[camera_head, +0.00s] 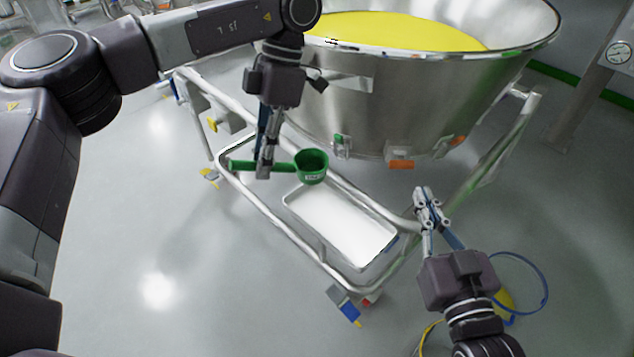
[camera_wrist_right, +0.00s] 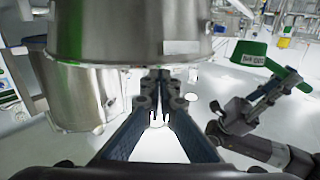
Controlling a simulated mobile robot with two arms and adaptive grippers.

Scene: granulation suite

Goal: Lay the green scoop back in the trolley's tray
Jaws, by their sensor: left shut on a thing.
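The green scoop (camera_head: 312,166) has a round cup with a white label and a straight handle. My left gripper (camera_head: 265,170) is shut on its handle, with the cup to the right. The scoop appears over the back-left end of the trolley's tray (camera_head: 345,228), which is pale, rectangular, and shows nothing lying in it. The scoop (camera_wrist_right: 258,55) and my left gripper (camera_wrist_right: 262,97) also show in the right wrist view. My right gripper (camera_head: 426,192) has its fingers together, with nothing seen between them, just right of the tray. It shows in its own wrist view (camera_wrist_right: 159,82).
A big steel bowl (camera_head: 420,95) holding yellow material stands behind the tray. The trolley's tubular rails (camera_head: 285,240) surround the tray. A blue hoop (camera_head: 546,285) and yellow item lie on the floor at right. The floor at left is clear.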

